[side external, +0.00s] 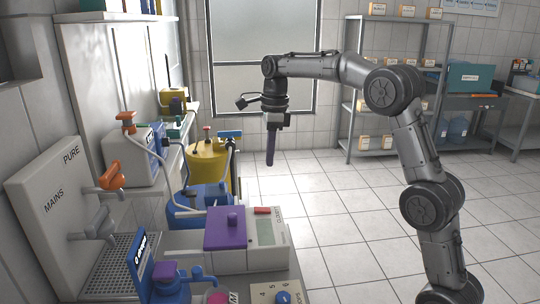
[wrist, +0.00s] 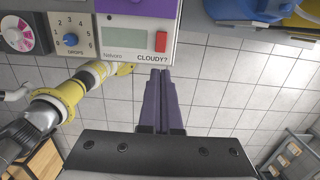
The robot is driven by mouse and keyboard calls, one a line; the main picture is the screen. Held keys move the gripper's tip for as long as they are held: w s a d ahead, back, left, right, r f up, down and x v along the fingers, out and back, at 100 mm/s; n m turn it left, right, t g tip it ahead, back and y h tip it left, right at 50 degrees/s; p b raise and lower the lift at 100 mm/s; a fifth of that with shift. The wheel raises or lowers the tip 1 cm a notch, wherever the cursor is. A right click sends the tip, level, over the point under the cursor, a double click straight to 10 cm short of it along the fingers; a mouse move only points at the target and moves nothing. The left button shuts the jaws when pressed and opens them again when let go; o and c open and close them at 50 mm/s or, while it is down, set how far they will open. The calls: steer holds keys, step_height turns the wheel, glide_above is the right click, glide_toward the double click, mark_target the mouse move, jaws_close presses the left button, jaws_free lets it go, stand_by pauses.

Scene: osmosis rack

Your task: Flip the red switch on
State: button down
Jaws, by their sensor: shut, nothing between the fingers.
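The red switch (side external: 262,210) is a small red rocker on top of the white and purple meter box (side external: 265,260) on the bench. In the wrist view the red switch (wrist: 161,41) sits near the corner of the panel, just above the label "CLOUDY?". Whether it is on or off cannot be told. My gripper (side external: 270,163) has dark purple fingers pointing down, shut and empty. In the side view it hangs above and beyond the meter box, clear of it. In the wrist view my gripper (wrist: 160,73) has its fingertips just below the switch in the picture, not touching it.
A dial marked "DROPS" (wrist: 70,40) and a pink wheel (wrist: 18,34) lie left of the switch. Blue and yellow containers (side external: 208,165) stand behind the meter box. A panel with taps (side external: 60,200) is at left. Open tiled floor lies right of the bench.

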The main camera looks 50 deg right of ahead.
mark_target(258, 209)
steer(key=shift+a, duration=0.1)
steer(key=shift+w+a+r+t+y, duration=0.15)
steer(key=shift+w+a+t+y, duration=0.15)
steer(key=shift+w, duration=0.1)
steer(key=f, duration=0.4)
steer(key=w+a+f, duration=0.1)
steer(key=f, duration=0.9)
steer(key=shift+w+a, duration=0.15)
steer(key=shift+w, duration=0.05)
steer(key=shift+w+a+f, duration=0.1)
steer(key=shift+f, duration=0.15)
